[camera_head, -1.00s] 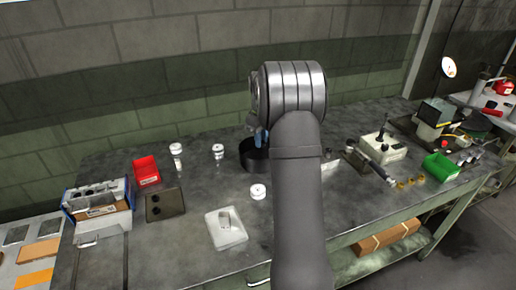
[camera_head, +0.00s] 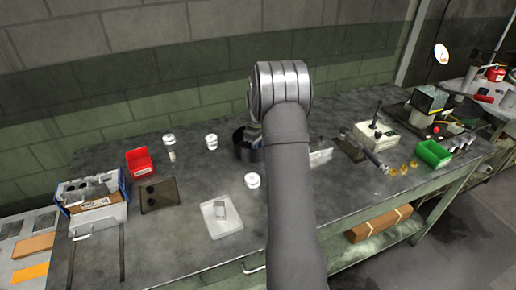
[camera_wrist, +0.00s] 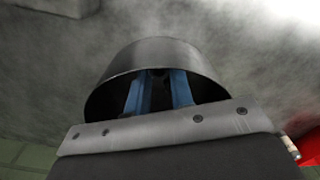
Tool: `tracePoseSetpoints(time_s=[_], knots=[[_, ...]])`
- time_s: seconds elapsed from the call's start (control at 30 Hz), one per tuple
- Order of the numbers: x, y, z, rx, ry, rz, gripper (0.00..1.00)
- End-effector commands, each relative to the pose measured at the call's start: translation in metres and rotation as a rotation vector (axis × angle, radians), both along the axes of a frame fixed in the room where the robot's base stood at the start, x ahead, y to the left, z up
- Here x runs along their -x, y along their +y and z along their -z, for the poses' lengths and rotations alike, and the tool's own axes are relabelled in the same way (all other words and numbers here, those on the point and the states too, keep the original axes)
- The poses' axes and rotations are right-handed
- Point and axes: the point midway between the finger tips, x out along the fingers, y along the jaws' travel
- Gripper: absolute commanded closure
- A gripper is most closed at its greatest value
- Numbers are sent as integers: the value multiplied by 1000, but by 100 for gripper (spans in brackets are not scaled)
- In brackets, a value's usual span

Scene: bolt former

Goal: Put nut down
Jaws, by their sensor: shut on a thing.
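My gripper (camera_wrist: 160,88) has two blue fingers, seen in the wrist view reaching into the open mouth of a dark round container (camera_wrist: 165,53). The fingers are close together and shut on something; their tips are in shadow. I cannot make out the nut itself; the container's wall and the fingers hide it. In the head view the same dark container (camera_head: 240,150) stands on the grey workbench (camera_head: 190,185), partly behind my arm.
White round pieces (camera_head: 252,180) stand left of and in front of the container. A white tray (camera_head: 221,219) holds a small grey block. A red bin (camera_head: 139,161) is at the left, a green bin (camera_head: 433,154) at the right.

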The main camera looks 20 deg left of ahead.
Motion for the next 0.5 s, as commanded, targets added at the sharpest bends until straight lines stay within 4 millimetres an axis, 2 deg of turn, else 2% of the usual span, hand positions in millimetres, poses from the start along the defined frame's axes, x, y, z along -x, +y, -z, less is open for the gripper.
tracePoseSetpoints(time_s=[0.17,0.2,0.23,0.5], knots=[[0,0,4,1,1,0,100],[0,0,3,1,1,0,73],[0,0,3,1,1,0,70],[0,0,2,0,0,0,70]])
